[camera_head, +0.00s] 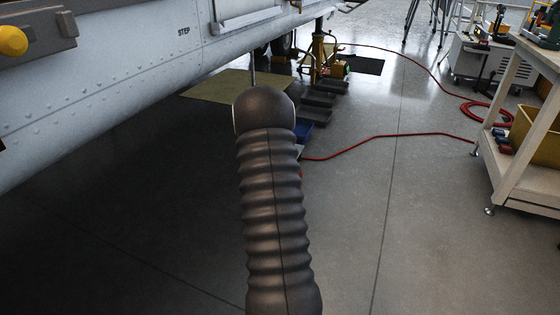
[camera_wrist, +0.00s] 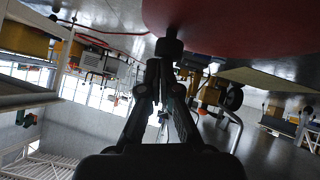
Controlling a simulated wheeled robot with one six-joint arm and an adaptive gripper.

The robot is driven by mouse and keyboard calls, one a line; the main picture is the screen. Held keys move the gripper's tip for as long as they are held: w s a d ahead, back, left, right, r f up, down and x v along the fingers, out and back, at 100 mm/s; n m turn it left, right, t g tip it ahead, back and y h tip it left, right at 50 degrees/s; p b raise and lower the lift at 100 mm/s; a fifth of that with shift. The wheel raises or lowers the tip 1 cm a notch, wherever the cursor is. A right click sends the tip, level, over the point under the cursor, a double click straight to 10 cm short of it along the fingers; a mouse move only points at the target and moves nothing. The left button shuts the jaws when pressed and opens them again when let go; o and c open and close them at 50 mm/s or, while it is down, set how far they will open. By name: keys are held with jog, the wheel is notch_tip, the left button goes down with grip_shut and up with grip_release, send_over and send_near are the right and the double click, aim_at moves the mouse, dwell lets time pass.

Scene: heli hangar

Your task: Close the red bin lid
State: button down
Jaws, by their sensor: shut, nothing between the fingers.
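A large, smooth red rounded surface (camera_wrist: 235,25), which looks like part of the red bin, fills the upper right of the wrist view. It runs out of the frame, so I cannot tell how far its lid is open. A small dark knob-like part (camera_wrist: 169,46) shows at its lower left edge. My gripper (camera_wrist: 162,68) is shut and empty, its tips close to that dark part. I cannot tell whether they touch. In the head view my dark ribbed arm covers the middle, and neither the gripper nor the bin shows clearly.
An aircraft fuselage (camera_head: 120,75) runs along the left. A wooden workbench (camera_head: 513,140) with a yellow bin (camera_head: 537,130) stands at right. A red hose (camera_head: 385,135) crosses the floor. Dark trays (camera_head: 322,98) lie beyond my arm.

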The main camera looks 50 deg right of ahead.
jog(key=shift+s+d+f, duration=0.1)
jog(key=shift+s+f, duration=0.2)
jog(key=shift+f, duration=0.4)
jog(key=shift+s+d+f, duration=0.1)
jog(key=shift+s+f, duration=0.2)
jog(key=shift+f, duration=0.35)
jog(key=shift+s+f, duration=0.1)
jog(key=shift+f, duration=0.05)
jog(key=r, duration=0.5)
jog(key=shift+s+a, duration=0.15)
jog(key=shift+a, duration=0.15)
jog(key=s+v, duration=0.2)
jog(key=v, duration=0.7)
jog(key=shift+d+r, duration=0.25)
jog(key=shift+r, duration=0.05)
